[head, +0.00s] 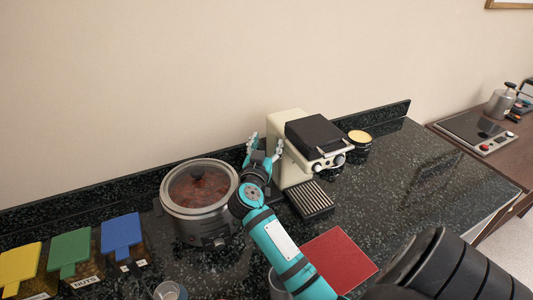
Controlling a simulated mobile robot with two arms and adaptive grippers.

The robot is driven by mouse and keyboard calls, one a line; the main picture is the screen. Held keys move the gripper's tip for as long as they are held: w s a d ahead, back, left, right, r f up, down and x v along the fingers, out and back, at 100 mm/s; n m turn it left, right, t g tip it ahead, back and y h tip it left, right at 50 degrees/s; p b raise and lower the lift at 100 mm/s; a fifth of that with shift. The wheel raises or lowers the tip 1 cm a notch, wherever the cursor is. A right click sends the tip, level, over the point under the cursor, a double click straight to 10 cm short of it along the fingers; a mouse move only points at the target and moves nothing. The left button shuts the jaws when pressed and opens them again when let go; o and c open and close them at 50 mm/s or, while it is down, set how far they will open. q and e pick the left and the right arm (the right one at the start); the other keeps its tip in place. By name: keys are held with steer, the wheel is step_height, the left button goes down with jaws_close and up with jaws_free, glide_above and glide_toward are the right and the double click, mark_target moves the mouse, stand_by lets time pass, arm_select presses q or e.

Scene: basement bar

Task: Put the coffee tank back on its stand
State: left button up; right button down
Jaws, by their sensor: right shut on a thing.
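The cream and black coffee machine (296,160) stands against the back wall, with a slatted black drip tray (311,199) at its front. My right gripper (265,149) is just left of the machine, with its arm reaching up from the bottom. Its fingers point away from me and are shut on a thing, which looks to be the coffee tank. The gripper and arm hide most of that thing, so its shape and tilt cannot be made out. My left gripper is not in view.
A slow cooker with a glass lid (200,190) stands close left of my right gripper. Bins with yellow, green and blue lids (121,234) are at the left. A red flat thing (340,260) lies near the front. The dark counter (425,180) is clear at the right.

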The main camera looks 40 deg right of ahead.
step_height(320, 180, down, 4)
steer(key=shift+r, duration=0.25)
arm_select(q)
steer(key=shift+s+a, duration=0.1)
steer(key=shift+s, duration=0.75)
arm_select(e)
steer(key=shift+f, duration=0.1)
steer(key=c, duration=0.7)
jaws_free()
steer(key=shift+f, duration=0.1)
arm_select(q)
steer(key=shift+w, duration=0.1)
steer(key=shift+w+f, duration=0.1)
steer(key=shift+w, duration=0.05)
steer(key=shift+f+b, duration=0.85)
steer(key=shift+b, duration=0.05)
arm_select(e)
glide_toward(267, 155)
steer(key=shift+s+a+f, duration=0.15)
steer(key=shift+a+f, duration=0.15)
steer(key=shift+a, duration=0.2)
